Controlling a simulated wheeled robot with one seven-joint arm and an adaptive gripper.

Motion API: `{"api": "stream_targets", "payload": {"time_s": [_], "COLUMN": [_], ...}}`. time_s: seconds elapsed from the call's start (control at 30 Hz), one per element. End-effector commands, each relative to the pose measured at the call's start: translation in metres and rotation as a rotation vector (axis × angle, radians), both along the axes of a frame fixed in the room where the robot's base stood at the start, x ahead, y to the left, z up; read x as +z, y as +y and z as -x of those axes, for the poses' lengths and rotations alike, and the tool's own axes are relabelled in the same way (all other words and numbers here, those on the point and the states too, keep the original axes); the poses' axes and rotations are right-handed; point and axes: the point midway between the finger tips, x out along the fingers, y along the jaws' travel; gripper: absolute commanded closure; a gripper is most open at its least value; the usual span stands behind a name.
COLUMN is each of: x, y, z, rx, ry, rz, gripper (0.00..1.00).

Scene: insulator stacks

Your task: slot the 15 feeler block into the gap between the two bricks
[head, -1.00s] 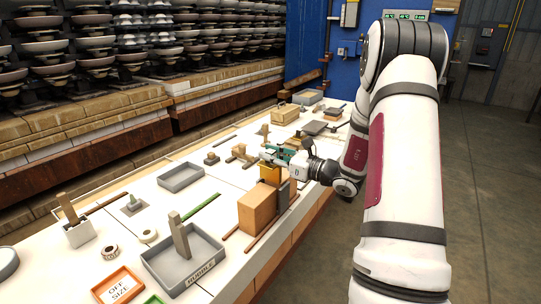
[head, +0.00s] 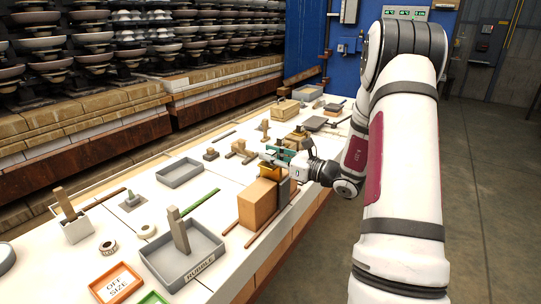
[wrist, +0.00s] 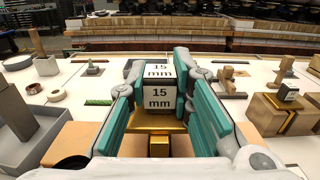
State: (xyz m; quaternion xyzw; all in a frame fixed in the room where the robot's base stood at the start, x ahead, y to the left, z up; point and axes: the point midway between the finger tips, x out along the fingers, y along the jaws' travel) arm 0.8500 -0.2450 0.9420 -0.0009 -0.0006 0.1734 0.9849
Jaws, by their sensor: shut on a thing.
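My gripper (wrist: 158,92) is shut on the 15 feeler block (wrist: 158,97), which has a dark body with white "15 mm" labels and a brass-coloured lower part. In the head view my gripper (head: 284,157) is above the bricks, with the brass part of the feeler block (head: 269,172) at the top of a tan brick (head: 257,204). Tan brick surface also shows below the jaws in the wrist view (wrist: 82,138). The second brick is mostly hidden by my gripper and the feeler. Whether the feeler's lower end is inside the gap cannot be told.
A dark grey block (head: 285,189) stands close beside the brick. Thin brown strips (head: 262,228) lie along the table's front edge. A grey rubble tray (head: 211,262) with an upright piece stands to the left. Another brick group with a brass feeler (wrist: 284,103) is at right in the wrist view.

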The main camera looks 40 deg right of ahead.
Motion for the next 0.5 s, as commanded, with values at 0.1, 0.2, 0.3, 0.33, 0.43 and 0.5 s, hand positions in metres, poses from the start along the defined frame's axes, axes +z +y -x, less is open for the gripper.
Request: {"api": "stream_targets", "payload": {"time_s": [0.1,0.2,0.3,0.33,0.43,0.5], "x": [-0.003,-0.005,-0.008,-0.008,-0.010,-0.012], "y": [0.000,0.000,0.000,0.000,0.000,0.000], "z": [0.000,0.000,0.000,0.000,0.000,0.000], "rx": [0.000,0.000,0.000,0.000,0.000,0.000], "ry": [-0.001,-0.001,-0.001,-0.001,-0.001,-0.001], "rz": [0.000,0.001,0.001,0.001,0.001,0.001], "gripper": [1.00,1.00,1.00,1.00,1.00,1.00]}}
